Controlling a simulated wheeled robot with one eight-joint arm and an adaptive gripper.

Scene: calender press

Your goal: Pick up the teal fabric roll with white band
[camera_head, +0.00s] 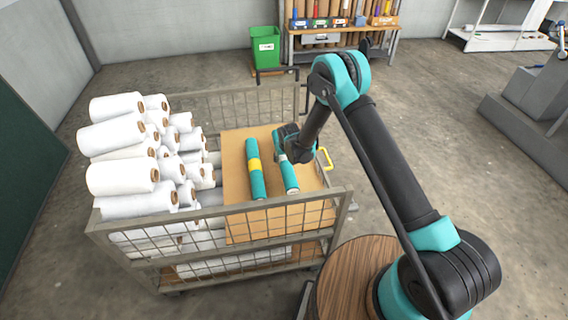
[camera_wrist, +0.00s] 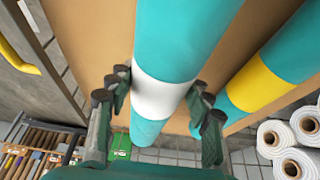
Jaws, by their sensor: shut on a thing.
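The teal fabric roll with white band (camera_head: 289,178) lies on a brown board (camera_head: 238,218) in the wire cart. My gripper (camera_head: 285,150) is at the roll's far part and hides some of it. In the wrist view the fingers (camera_wrist: 157,95) stand on both sides of the white band (camera_wrist: 160,92), shut on the roll. A second teal roll with a yellow band (camera_head: 256,178) lies to its left on the board; it also shows at the right of the wrist view (camera_wrist: 256,86).
White rolls (camera_head: 130,172) are stacked in the cart's left part. The cart's wire walls (camera_head: 290,212) surround the board. A green bin (camera_head: 264,50) and a rack of rolls (camera_head: 335,35) stand behind.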

